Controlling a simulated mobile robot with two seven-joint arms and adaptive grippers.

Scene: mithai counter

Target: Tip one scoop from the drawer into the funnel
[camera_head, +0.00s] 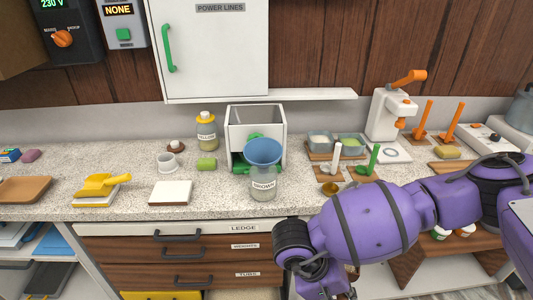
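A blue funnel (263,151) sits upright in the mouth of a clear labelled jar (264,187) on the counter. A yellow scoop (101,184) rests on a small block at the left, its handle pointing right. Under the counter are wood-fronted drawers (135,250) with dark handles; they look shut. A yellow surface (160,295) shows below them, cut off by the bottom edge. My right arm crosses the lower right and bends down at the front; its gripper is outside the picture. My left gripper is not in view.
Behind the funnel stands a white open-fronted box (276,115) with something green inside. A yellow-topped jar (206,131), a white cup (167,162) and a white-topped block (171,192) stand left. A white press (390,112) is at right. Clear counter lies between the scoop and white-topped block.

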